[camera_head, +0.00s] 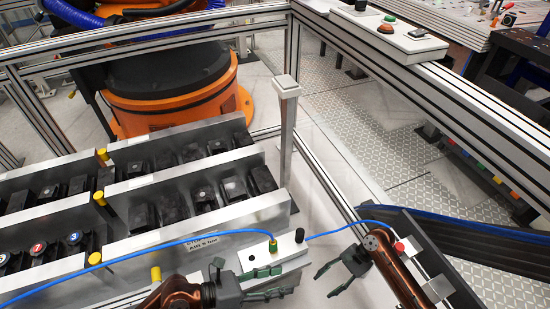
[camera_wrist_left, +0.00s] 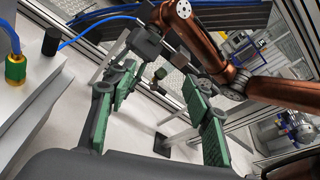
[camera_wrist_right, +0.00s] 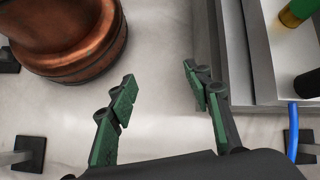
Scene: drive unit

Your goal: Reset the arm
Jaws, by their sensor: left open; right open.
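My left gripper (camera_head: 281,282) is at the bottom centre of the head view, beside and partly in front of a metal block with a brass fitting. Its green-padded fingers are apart and empty in the left wrist view (camera_wrist_left: 160,107). My right gripper (camera_head: 328,281) is just to the right of it, pointing down and left. Its fingers are apart and empty in the right wrist view (camera_wrist_right: 158,82), over pale floor. My copper right arm (camera_head: 390,268) comes in from the lower right. My left arm is mostly hidden below the head view's bottom edge.
A metal rack (camera_head: 165,185) with dark parts and yellow knobs fills the left. A blue hose (camera_head: 150,245) runs to the brass fitting (camera_head: 273,246). An aluminium frame rail (camera_head: 430,95) with a button box (camera_head: 390,32) borders the right. An orange machine base (camera_head: 175,92) stands behind.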

